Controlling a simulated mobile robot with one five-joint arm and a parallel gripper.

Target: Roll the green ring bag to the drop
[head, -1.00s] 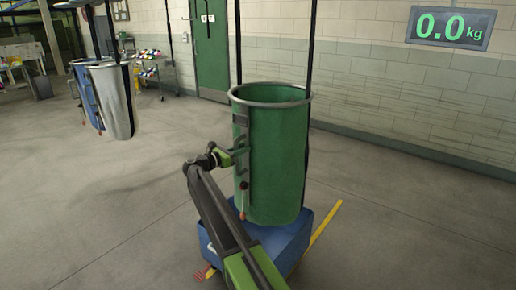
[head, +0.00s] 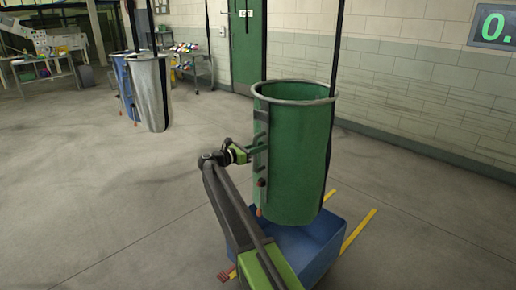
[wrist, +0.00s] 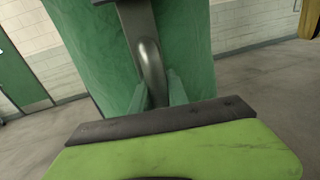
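The green ring bag (head: 295,165) hangs upright from dark straps, with a grey metal ring around its open top. It is near the middle of the head view and fills much of the wrist view (wrist: 115,50). A grey metal handle (wrist: 150,65) stands out from its side. My gripper (head: 246,153) is at this handle, on the bag's left side. In the wrist view its pale green fingertips (wrist: 160,93) lie on both sides of the handle's lower part and seem closed on it.
A blue box (head: 310,245) is below the bag, beside yellow floor lines (head: 357,232). Silver (head: 150,92) and blue (head: 121,80) bags hang at the back left. A wall display (head: 494,27) is partly cut off. The floor at left is clear.

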